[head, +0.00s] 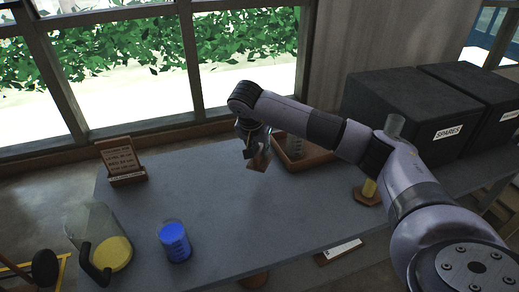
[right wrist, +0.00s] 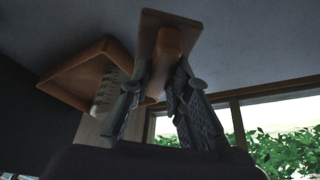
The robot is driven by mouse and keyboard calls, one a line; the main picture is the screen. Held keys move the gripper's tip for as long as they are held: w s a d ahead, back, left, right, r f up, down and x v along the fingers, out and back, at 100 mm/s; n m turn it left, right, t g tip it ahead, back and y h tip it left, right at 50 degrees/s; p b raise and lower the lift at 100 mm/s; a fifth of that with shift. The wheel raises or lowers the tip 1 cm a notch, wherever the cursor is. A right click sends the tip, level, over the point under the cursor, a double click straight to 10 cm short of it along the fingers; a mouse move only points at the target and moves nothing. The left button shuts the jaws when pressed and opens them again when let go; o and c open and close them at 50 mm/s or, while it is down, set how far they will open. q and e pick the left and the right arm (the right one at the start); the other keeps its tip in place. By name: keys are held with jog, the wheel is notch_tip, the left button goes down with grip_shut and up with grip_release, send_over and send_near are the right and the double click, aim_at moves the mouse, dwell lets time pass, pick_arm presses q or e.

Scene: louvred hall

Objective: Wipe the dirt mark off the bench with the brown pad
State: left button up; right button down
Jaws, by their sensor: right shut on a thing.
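The brown pad (head: 259,163) hangs from my right gripper (head: 251,146), above the far middle part of the grey bench (head: 240,210). In the right wrist view the pad (right wrist: 163,20) is a flat brown plate with a raised grip, and the fingers of the right gripper (right wrist: 160,78) are shut on that grip. The pad looks tilted and apart from the bench top in the head view. I cannot make out a dirt mark on the visible bench top; my arm and gripper hide part of it. My left gripper is not in view.
A brown tray (head: 318,158) holding a clear vessel is just right of the pad. Black boxes (head: 400,112) fill the right. The middle is clear.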

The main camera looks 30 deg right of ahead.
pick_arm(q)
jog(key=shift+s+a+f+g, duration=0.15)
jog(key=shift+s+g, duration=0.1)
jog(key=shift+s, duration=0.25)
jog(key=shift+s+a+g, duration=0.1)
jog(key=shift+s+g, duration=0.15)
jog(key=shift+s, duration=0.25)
